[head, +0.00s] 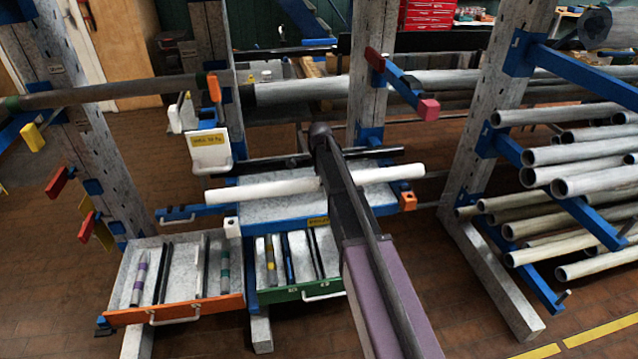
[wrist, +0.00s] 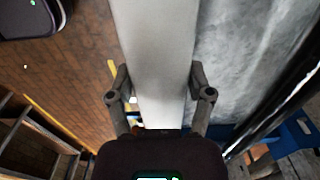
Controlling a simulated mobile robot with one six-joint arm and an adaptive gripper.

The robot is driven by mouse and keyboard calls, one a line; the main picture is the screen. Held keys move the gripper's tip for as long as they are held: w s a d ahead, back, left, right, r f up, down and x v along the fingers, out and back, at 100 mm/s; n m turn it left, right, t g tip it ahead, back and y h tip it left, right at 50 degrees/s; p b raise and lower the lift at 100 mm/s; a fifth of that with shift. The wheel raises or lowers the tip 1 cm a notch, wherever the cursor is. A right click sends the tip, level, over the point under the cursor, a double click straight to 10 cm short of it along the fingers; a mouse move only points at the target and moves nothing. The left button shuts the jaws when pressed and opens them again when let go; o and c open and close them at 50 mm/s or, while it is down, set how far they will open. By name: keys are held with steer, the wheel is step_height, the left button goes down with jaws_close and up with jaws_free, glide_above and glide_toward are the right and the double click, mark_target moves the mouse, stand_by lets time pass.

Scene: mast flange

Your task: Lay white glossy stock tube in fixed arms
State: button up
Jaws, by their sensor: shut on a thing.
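The white glossy stock tube (head: 265,188) lies nearly level across the middle of the head view, its right part showing past my arm. In the wrist view the tube (wrist: 155,50) runs away between the two fingers of my gripper (wrist: 158,88), which is shut on it. My arm hides the grasp in the head view. Fixed blue arms show around the tube's height: one at the left (head: 195,211) and one with an orange end cap (head: 407,200) at the right. I cannot tell whether the tube touches them.
A grey shelf (head: 375,195) lies under the tube, with a dark rod (head: 275,163) behind. Open drawers with an orange front (head: 180,311) and a green front (head: 300,291) stand below. Several grey pipes (head: 590,180) fill the right rack. Upright posts (head: 490,120) flank the space.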

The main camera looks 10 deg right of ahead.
steer(key=shift+f+b, duration=0.7)
steer(key=shift+f, duration=0.2)
steer(key=o, duration=1.3)
steer(key=shift+r, duration=0.15)
step_height(320, 180, up, 9)
steer(key=p, duration=0.9)
steer(key=shift+r+p, duration=0.1)
steer(key=shift+p, duration=0.2)
